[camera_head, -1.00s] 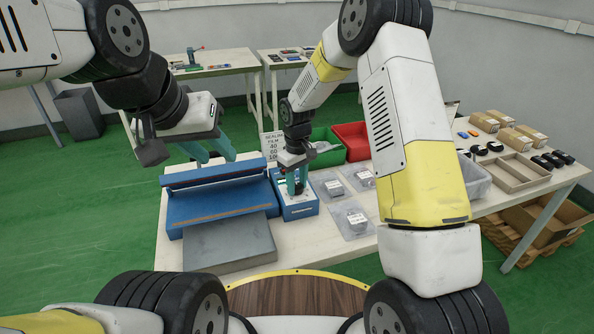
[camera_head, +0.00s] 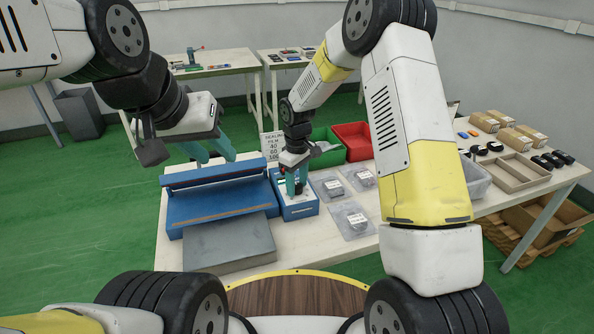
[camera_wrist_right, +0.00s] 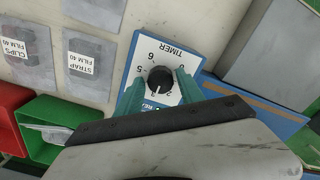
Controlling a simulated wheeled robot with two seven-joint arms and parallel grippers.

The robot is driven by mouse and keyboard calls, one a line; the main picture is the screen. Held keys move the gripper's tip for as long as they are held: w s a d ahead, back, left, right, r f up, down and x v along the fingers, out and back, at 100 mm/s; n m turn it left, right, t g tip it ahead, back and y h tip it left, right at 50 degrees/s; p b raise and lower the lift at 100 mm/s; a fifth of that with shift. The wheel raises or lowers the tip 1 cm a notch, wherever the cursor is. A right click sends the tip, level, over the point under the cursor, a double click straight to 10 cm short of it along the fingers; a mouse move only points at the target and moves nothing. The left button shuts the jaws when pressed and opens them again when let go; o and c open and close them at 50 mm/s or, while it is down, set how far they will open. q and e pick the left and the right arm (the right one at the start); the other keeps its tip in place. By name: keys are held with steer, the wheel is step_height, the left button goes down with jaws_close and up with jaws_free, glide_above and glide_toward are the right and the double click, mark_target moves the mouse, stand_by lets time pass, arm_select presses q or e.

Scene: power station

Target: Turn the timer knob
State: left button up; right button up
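The black timer knob (camera_wrist_right: 160,80) sits on a white dial plate marked TIMER with numbers around it, in the right wrist view. The dial is on top of a blue box (camera_head: 299,209), part of the blue sealer (camera_head: 215,201). My right gripper (camera_head: 295,188) points down over this box. In the right wrist view its teal fingers (camera_wrist_right: 160,86) stand on both sides of the knob, with a visible gap to it on each side. My left gripper (camera_head: 212,153) is open and empty above the sealer's back left.
A grey block (camera_head: 228,245) lies in front of the sealer. Bagged parts (camera_head: 350,219) lie right of the blue box. A green bin (camera_head: 325,140) and a red bin (camera_head: 352,138) stand behind. A sign (camera_head: 272,145) with film settings stands behind the sealer.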

mark_target(297, 185)
steer(key=shift+o, duration=0.6)
step_height(297, 185, up, 7)
steer(key=shift+f, duration=0.1)
steer(key=shift+r, duration=0.5)
